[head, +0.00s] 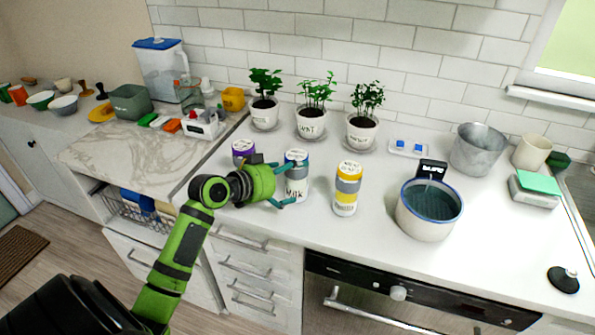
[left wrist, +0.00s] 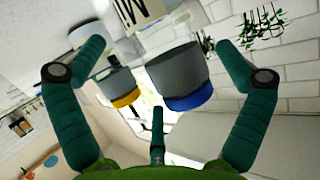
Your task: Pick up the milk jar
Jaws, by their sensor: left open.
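The milk jar (head: 297,186) is a grey and white can with a blue lid and "Milk" lettering. It stands upright on the white counter. My left gripper (head: 284,186) is open at the jar's left side, its teal fingers spread toward it. In the left wrist view the blue-rimmed jar (left wrist: 180,72) shows upside down between the spread fingers of the gripper (left wrist: 160,55), with gaps visible on both sides. Whether any finger touches it I cannot tell. My right gripper is in neither view.
A yellow-banded jar (head: 347,188) stands just right of the milk jar. A purple-lidded jar (head: 243,148) is partly hidden behind my left gripper. Potted plants (head: 310,121) line the wall behind. A blue-rimmed pot (head: 427,216) stands farther right. Some counter between is clear.

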